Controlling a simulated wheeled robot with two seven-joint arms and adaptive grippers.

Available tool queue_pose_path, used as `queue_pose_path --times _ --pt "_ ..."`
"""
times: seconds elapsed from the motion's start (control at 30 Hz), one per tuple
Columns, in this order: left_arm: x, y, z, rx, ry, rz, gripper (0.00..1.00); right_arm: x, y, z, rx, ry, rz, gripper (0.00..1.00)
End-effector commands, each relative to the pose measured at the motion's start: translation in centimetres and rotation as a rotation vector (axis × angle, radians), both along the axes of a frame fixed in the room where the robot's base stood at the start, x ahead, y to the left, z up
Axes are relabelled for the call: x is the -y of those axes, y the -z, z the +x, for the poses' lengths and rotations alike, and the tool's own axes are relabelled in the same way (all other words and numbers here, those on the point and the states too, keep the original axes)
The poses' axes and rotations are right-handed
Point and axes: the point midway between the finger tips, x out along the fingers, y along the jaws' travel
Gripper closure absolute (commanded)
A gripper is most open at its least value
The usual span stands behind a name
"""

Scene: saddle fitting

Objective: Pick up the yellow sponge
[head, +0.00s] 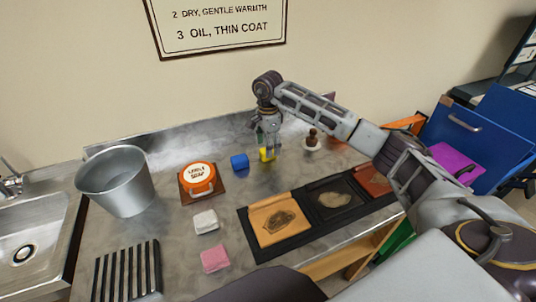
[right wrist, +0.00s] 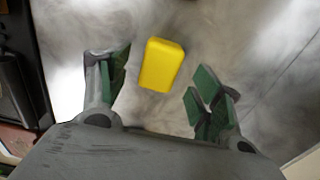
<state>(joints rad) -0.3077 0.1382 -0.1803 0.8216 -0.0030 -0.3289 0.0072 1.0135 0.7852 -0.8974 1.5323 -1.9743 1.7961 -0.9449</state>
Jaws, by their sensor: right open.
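The yellow sponge (head: 267,155) lies on the grey metal counter (head: 190,245), just right of a blue block. In the head view my right gripper (head: 264,142) points down just above it and partly covers it. In the right wrist view the sponge (right wrist: 162,64) is a rounded yellow block between and a little beyond the two green-padded fingers of the right gripper (right wrist: 160,95). The fingers are apart, with a gap on both sides of the sponge, and hold nothing. My left gripper is in neither view.
Nearby stand the blue block (head: 240,162), an orange soap tin (head: 198,178) and a brush with a wooden handle (head: 312,140). White (head: 206,221) and pink (head: 215,259) sponges lie nearer. A black tray (head: 262,248) with leather patches fills the front. A metal bucket (head: 117,182) stands left.

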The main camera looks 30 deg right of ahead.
Motion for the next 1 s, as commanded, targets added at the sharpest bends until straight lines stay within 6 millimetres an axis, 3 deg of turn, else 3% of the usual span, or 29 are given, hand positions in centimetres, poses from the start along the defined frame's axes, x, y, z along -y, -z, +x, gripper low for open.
queue_pose_path --times 0.3,0.8,1.0 --pt "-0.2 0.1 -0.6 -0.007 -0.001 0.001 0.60 -0.1 3.0 0.0 0.000 0.000 0.001 0.35" --pt "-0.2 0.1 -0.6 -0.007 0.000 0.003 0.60 0.0 3.2 0.0 0.001 0.000 0.001 0.35" --pt "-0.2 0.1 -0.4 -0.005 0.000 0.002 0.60 0.0 3.2 0.0 0.001 0.000 0.000 0.58"
